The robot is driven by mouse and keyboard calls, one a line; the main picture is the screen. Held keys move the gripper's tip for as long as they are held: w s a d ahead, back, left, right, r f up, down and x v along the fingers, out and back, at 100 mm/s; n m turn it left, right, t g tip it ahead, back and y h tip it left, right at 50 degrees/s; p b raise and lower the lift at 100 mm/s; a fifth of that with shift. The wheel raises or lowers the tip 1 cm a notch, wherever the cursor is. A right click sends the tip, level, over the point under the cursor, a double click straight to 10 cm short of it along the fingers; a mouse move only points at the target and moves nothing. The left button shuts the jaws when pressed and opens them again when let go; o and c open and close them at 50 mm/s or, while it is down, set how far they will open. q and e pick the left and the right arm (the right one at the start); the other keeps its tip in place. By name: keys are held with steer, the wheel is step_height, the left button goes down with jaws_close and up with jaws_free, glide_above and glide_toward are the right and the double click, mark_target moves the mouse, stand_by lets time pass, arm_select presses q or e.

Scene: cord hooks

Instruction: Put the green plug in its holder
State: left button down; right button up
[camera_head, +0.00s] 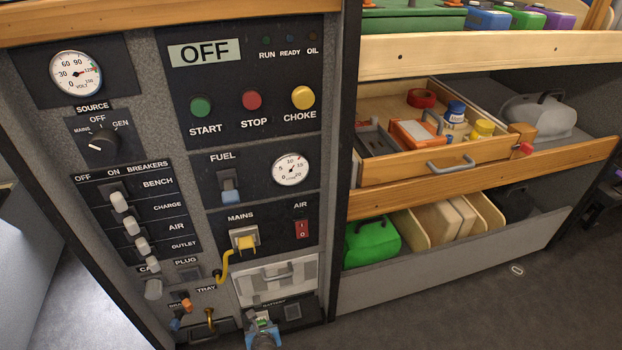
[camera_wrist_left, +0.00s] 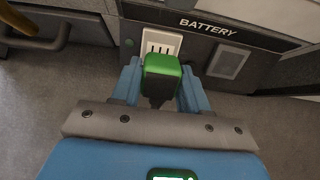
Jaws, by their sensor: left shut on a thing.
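The green plug (camera_wrist_left: 162,74) is between the blue fingers of my left gripper (camera_wrist_left: 160,84), which is shut on it. In the head view my left gripper (camera_head: 263,334) is low at the bottom of the panel. The plug is in front of a white slotted socket (camera_wrist_left: 163,42) under the BATTERY label and covers its lower part. The slots show above the plug; I cannot tell whether the two touch. A grey square recess (camera_wrist_left: 229,62) is right of the socket, apart from the plug. It also shows in the head view (camera_head: 293,311). My right gripper is not in view.
A yellow plug (camera_head: 245,243) with a yellow cord is at the MAINS socket above. A light grey drawer front (camera_head: 275,279) is just above the battery panel. Orange and blue parts (camera_head: 180,308) are at the lower left. Open floor (camera_head: 420,320) is at the right.

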arm_select(q)
steer(key=shift+p+v, duration=0.65)
steer(key=shift+v, duration=0.2)
steer(key=shift+w+d, duration=0.1)
steer(key=shift+d, duration=0.05)
steer(key=b, duration=0.5)
glide_toward(293, 312)
steer(key=shift+x, duration=1)
steer(key=shift+p, duration=0.35)
stand_by(0.5)
steer(key=shift+w+f, duration=0.2)
steer(key=shift+f, duration=0.15)
stand_by(0.5)
steer(key=shift+w+f+b, duration=0.2)
steer(key=shift+w+b, duration=0.05)
steer(key=shift+b, duration=0.3)
steer(key=shift+b+x, duration=1.15)
steer(key=shift+x, duration=0.45)
stand_by(0.8)
